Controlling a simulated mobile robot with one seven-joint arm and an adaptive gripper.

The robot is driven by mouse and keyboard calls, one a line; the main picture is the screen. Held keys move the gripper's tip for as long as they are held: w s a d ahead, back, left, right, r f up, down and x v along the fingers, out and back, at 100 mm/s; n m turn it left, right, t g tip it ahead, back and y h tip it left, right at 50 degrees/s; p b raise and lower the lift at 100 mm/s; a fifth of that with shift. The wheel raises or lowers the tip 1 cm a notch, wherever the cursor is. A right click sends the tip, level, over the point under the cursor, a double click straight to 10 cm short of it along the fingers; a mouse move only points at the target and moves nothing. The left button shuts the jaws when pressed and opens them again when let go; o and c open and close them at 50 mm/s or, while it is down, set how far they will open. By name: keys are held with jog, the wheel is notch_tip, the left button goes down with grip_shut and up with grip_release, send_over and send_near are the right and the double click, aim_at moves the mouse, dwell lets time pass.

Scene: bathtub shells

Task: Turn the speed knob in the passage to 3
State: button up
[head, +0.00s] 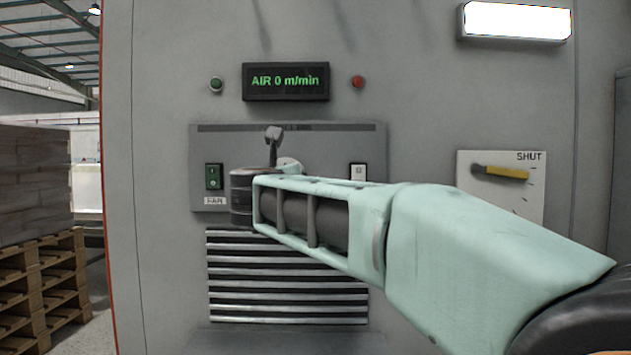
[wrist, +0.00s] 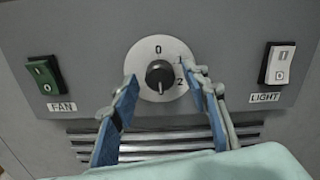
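The speed knob (wrist: 159,75) is a black round knob on a white dial (wrist: 145,55) in the wrist view. The figures 0, 1 and 2 show on the dial, with 0 at the top; no 3 is visible. A small pale mark shows low on the knob, but I cannot clearly tell where it points. My gripper (wrist: 160,79) is open, its blue fingers on either side of the dial and apart from the knob. In the head view my arm hides most of the dial (head: 290,163). The display (head: 286,81) reads AIR 0 m/min.
A green FAN switch (wrist: 43,75) is left of the dial, and a white LIGHT switch (wrist: 280,64) is right. Louvred slats (head: 285,300) lie below. A SHUT plate with a yellow handle (head: 505,173) is at right. Stacked pallets (head: 40,275) stand at far left.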

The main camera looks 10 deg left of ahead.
notch_tip(320, 180, up, 10)
dwell(0.9)
dwell(0.3)
